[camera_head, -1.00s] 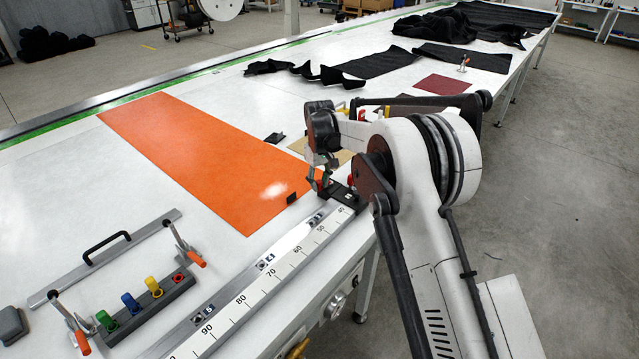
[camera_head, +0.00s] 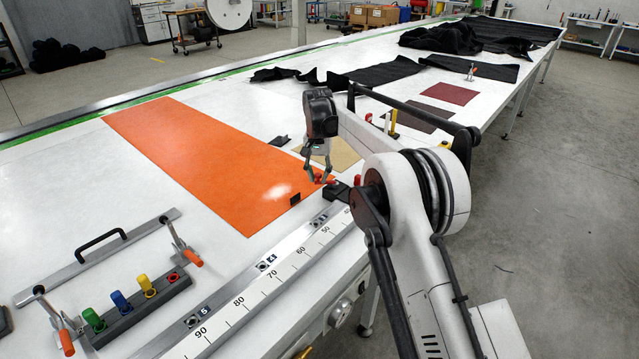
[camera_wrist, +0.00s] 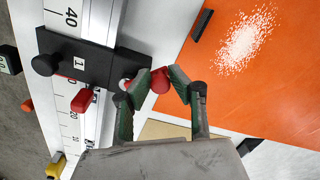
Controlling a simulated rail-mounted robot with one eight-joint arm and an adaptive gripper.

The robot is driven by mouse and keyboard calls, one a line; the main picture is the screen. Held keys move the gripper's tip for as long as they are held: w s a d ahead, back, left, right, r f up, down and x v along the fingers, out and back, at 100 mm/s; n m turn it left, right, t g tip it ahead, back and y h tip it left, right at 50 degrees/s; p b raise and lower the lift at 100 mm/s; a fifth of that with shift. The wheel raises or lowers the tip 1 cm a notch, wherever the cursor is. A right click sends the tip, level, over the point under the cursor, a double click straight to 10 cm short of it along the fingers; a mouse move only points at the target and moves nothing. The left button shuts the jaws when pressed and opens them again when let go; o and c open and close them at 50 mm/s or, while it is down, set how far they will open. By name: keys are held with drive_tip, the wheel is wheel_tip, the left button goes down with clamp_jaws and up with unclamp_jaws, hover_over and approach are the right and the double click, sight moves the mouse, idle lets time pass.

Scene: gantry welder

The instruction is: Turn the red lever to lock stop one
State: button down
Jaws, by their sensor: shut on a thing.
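Stop one, a black block labelled 1 (camera_wrist: 78,64), sits across the measuring rail in the wrist view. It also shows in the head view (camera_head: 338,190). A red lever (camera_wrist: 159,82) with a rounded end sticks out from the block's side toward the orange sheet. My gripper (camera_wrist: 161,77) is shut on the lever's red end, one green-grey finger on each side. In the head view my gripper (camera_head: 319,172) reaches down to the lever at the rail's far visible end. The fingers hide part of the lever's stem.
The orange sheet (camera_head: 205,160) lies flat beside the rail. Another red handle (camera_wrist: 82,101) and a yellow one (camera_wrist: 56,166) stand along the scale. A clamp bar (camera_head: 98,255) and a block with coloured knobs (camera_head: 135,308) lie at lower left.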

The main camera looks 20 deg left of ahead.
drive_tip(key=m, duration=0.1)
drive_tip(key=w+m, duration=0.1)
drive_tip(key=shift+w+a+m, duration=0.15)
drive_tip(key=shift+a+m, duration=0.1)
drive_tip(key=shift+m, duration=0.15)
drive_tip(key=shift+w+m, duration=0.35)
drive_tip(key=shift+m, duration=0.4)
drive_tip(key=shift+w+m, duration=0.35)
drive_tip(key=shift+m, duration=0.4)
drive_tip(key=c, duration=1.6)
unclamp_jaws()
drive_tip(key=shift+r, duration=0.1)
drive_tip(key=shift+r, duration=3.65)
